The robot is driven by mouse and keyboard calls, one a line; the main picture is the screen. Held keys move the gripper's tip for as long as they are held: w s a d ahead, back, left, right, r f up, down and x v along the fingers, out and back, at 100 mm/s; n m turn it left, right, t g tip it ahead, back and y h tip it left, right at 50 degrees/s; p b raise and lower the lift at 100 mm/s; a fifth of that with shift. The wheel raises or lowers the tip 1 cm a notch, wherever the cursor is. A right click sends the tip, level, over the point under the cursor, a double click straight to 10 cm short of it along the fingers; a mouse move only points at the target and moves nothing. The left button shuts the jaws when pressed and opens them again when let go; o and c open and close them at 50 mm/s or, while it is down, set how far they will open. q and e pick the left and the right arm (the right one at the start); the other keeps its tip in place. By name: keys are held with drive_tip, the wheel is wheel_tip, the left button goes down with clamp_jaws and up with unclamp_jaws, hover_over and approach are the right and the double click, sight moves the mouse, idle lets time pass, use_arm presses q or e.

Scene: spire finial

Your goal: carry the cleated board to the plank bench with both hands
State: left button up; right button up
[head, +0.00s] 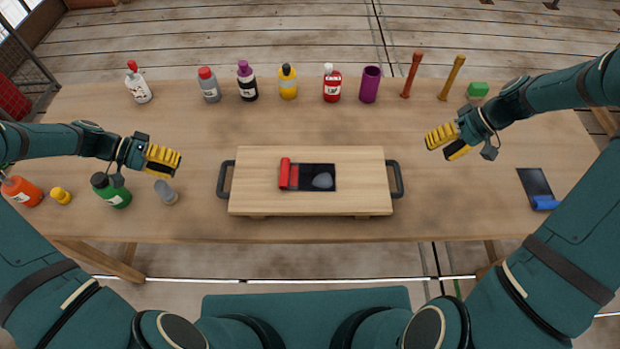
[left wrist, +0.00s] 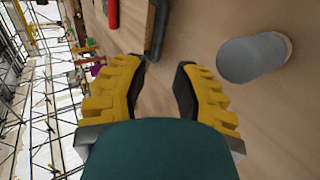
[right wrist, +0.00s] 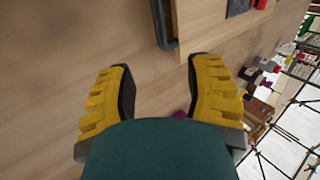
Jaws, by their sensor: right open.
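The cleated board (head: 350,180) is a pale wooden board with a dark handle at each end, lying on the wooden table in front of me. A red cylinder (head: 285,173) and a black pad (head: 318,170) with a grey rounded lump (head: 322,181) are on it. My left gripper (head: 178,160) is open and empty, left of the left handle (head: 226,179); that handle also shows in the left wrist view (left wrist: 156,30). My right gripper (head: 430,140) is open and empty, right of and beyond the right handle (head: 396,179), which also shows in the right wrist view (right wrist: 162,25).
Several bottles, a purple cup (head: 369,85), two turned sticks and a green block (head: 478,89) line the far edge. A dark plate with a blue roller (head: 545,203) lies at right.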

sight(221, 179)
use_arm(q)
drive_tip(key=x, duration=1.3)
use_arm(e)
drive_tip(key=x, duration=1.3)
use_arm(q)
clamp_jaws()
use_arm(e)
drive_tip(key=c, duration=0.5)
clamp_jaws()
use_arm(q)
drive_tip(key=shift+r, duration=0.1)
